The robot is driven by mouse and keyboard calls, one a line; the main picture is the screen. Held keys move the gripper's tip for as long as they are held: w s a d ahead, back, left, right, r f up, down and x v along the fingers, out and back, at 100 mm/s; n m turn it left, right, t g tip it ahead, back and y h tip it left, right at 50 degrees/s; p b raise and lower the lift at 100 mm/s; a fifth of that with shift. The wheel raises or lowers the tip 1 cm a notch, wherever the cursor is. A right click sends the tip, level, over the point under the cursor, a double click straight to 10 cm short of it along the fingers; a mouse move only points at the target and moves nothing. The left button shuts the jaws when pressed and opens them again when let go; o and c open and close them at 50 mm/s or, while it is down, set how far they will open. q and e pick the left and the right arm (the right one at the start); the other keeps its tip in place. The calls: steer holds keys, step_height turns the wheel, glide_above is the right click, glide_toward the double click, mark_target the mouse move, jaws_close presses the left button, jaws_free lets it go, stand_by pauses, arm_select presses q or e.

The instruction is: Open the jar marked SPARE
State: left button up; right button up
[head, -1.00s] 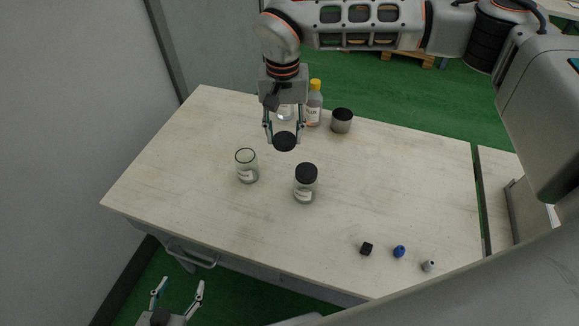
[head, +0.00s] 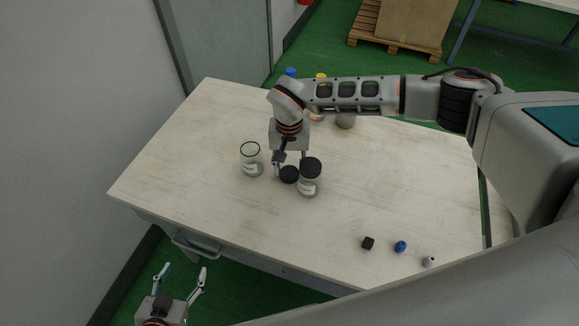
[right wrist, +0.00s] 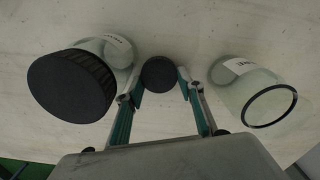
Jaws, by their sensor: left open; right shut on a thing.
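An open glass jar (head: 251,160) stands upright on the table with no lid on it; it also shows in the right wrist view (right wrist: 249,94). A second jar (head: 310,184) with a black lid on stands to its right, and in the right wrist view its lid (right wrist: 70,86) is large at the left. The labels are too small to read surely. My right gripper (head: 290,167) is shut on a loose black lid (head: 289,174), between the jars, at or just above the tabletop. My left gripper (head: 182,279) is open and empty, off the table's front edge.
A black cube (head: 368,243), a blue piece (head: 400,246) and a grey piece (head: 429,261) lie at the table's front right. A metal cup (head: 345,121) and bottles, partly hidden by my right arm, stand at the back. The table's left side (head: 180,150) is clear.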

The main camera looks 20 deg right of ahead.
mark_target(289, 170)
steer(key=shift+f, duration=0.25)
steer(key=shift+f, duration=0.15)
steer(key=o, duration=1.2)
steer(key=shift+r, duration=0.3)
step_height(289, 170, up, 12)
steer(key=shift+f+b, duration=0.1)
steer(key=shift+b, duration=0.55)
steer(key=shift+s, duration=0.1)
